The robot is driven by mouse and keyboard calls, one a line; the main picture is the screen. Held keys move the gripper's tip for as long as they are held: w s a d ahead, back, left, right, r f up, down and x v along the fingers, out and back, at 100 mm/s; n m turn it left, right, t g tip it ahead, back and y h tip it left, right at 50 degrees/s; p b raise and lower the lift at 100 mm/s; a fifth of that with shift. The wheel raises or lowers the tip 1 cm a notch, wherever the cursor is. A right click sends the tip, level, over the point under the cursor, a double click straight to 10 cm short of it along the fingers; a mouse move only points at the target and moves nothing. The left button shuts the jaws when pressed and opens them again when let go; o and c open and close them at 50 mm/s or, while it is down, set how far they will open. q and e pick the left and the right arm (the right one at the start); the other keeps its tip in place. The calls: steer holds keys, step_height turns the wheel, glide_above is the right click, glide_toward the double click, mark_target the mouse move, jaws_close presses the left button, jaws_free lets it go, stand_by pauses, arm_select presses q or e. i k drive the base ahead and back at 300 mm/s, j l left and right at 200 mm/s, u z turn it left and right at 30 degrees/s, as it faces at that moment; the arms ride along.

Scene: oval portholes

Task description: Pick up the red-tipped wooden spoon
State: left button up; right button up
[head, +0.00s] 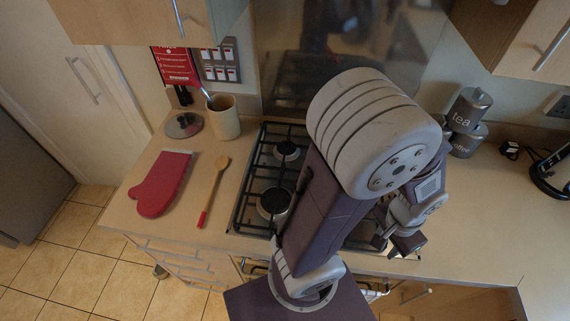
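The wooden spoon (214,190) lies flat on the counter, left of the gas hob. Its round bowl points away from me, and its red-tipped handle end is toward the front edge. Nothing touches it. My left gripper (393,246) is well to the right of the spoon, over the right front of the hob. Its dark fingers appear apart, with nothing visible between them. My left arm covers much of the hob. My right gripper is not in view.
A red oven mitt (163,183) lies left of the spoon. Behind are a pot lid (184,125) and a cream utensil jar (224,117). The black hob (262,175) borders the spoon's right side. Tea and coffee canisters (468,109) stand at right. The right counter is mostly clear.

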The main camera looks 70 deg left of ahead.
mark_target(221, 163)
steer(key=u, duration=0.5)
steer(key=k+u, duration=0.1)
steer(key=u, duration=0.85)
steer(key=j+u, duration=0.1)
steer(key=u, duration=0.4)
steer(key=j+u, duration=0.1)
steer(key=u, duration=0.4)
steer(key=k+j+u, duration=0.1)
steer(key=u, duration=0.4)
steer(key=z, duration=1.35)
steer(key=u, duration=1.35)
steer(key=i+j, duration=0.15)
steer(key=j, duration=0.2)
steer(key=i+j, duration=0.1)
steer(key=j, duration=0.2)
steer(key=i+j, duration=0.15)
steer(key=j, duration=0.2)
steer(key=i+j, duration=0.15)
steer(key=j, duration=0.15)
